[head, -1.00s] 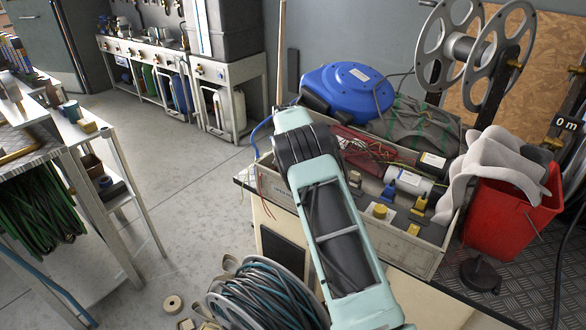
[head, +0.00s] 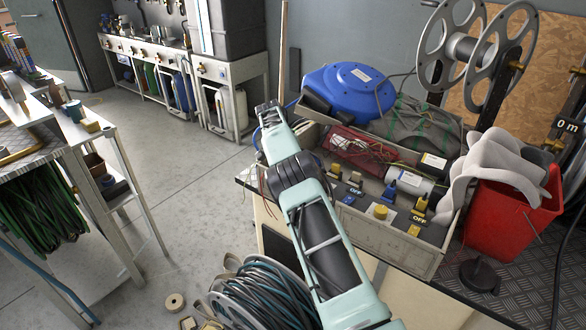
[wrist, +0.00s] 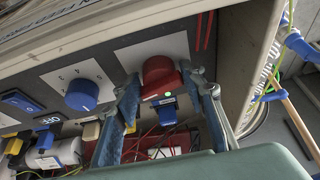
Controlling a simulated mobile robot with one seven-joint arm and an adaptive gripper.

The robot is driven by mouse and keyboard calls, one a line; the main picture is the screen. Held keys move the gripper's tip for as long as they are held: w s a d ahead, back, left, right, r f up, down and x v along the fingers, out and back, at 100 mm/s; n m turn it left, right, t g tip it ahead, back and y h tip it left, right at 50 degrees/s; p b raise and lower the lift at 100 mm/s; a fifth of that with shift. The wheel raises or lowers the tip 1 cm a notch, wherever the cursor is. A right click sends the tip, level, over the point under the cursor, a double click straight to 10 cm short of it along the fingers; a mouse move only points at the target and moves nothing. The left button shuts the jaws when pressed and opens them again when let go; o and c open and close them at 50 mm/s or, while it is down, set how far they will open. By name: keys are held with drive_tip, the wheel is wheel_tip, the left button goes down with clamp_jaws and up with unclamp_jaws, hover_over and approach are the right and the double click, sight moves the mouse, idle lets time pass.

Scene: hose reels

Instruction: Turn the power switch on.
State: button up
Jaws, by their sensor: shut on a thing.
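In the wrist view, my gripper (wrist: 160,78) has its two fingers on either side of a red knob (wrist: 158,72) and is shut on it. The knob stands on a white plate on a dark panel (wrist: 105,48). A small green light (wrist: 153,98) glows just below the knob, and a blue part (wrist: 167,111) sits under it. A blue dial knob (wrist: 82,94) is to its left. The head view shows OFF labels (head: 419,218) beside yellow levers (head: 421,204). I cannot tell which control is the power switch. The fingers are hidden in the head view.
The grey box (head: 407,254) holding the controls also contains wires and a red part. A blue hose reel (head: 348,88) lies behind it, and a red bucket (head: 508,215) stands at right. A cable reel (head: 262,300) is below my arm. The floor at left is open.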

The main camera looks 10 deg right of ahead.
drive_tip(key=shift+s+f, duration=0.1)
idle(0.3)
drive_tip(key=o, duration=0.9)
drive_tip(key=shift+r, duration=0.2)
drive_tip(key=shift+a+r, duration=0.1)
drive_tip(key=shift+r, duration=0.1)
drive_tip(key=v, duration=1.1)
drive_tip(key=shift+r, duration=0.15)
